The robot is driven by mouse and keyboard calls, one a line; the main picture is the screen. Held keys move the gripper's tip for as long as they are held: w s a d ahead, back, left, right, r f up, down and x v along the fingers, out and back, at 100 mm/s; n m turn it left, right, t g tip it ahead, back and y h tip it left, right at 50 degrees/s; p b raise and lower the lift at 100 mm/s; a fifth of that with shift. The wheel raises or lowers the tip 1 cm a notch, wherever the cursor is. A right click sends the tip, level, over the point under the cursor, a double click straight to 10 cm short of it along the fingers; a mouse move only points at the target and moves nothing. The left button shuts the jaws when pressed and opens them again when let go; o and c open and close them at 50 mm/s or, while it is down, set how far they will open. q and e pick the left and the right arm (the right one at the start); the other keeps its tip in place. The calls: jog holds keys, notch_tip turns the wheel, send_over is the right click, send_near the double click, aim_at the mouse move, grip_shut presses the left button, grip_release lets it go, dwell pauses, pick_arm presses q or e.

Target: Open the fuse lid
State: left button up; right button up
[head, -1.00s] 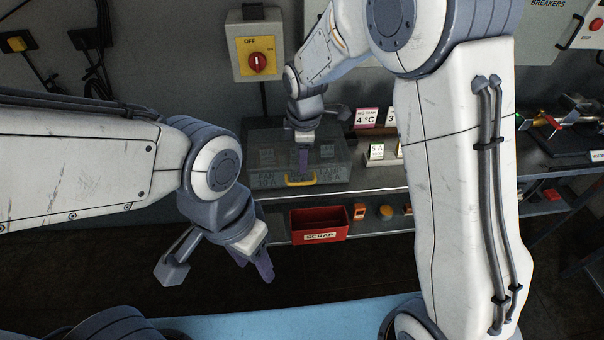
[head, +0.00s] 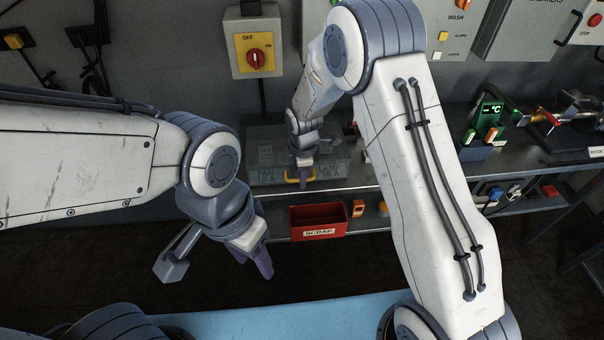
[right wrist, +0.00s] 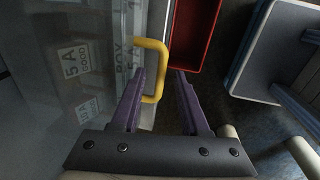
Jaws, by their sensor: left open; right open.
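The fuse lid (head: 268,152) is a clear, greyish cover on a box on the shelf against the wall. It is closed, and in the right wrist view (right wrist: 110,20) fuse labels show through it. Its yellow handle (head: 289,180) is on the front edge. My right gripper (head: 304,184) is open at the handle. In the right wrist view the yellow handle (right wrist: 162,60) is between the purple fingers (right wrist: 160,76), closer to the left one. I cannot tell if they touch. My left gripper (head: 263,265) is open and empty, low at the left, away from the box.
A red scrap bin (head: 318,220) stands on the lower shelf below the box, with small orange items beside it. A switch box with a red knob (head: 256,57) hangs above. My right arm hides part of the shelf.

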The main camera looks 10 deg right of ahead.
grip_shut()
dwell(1.4)
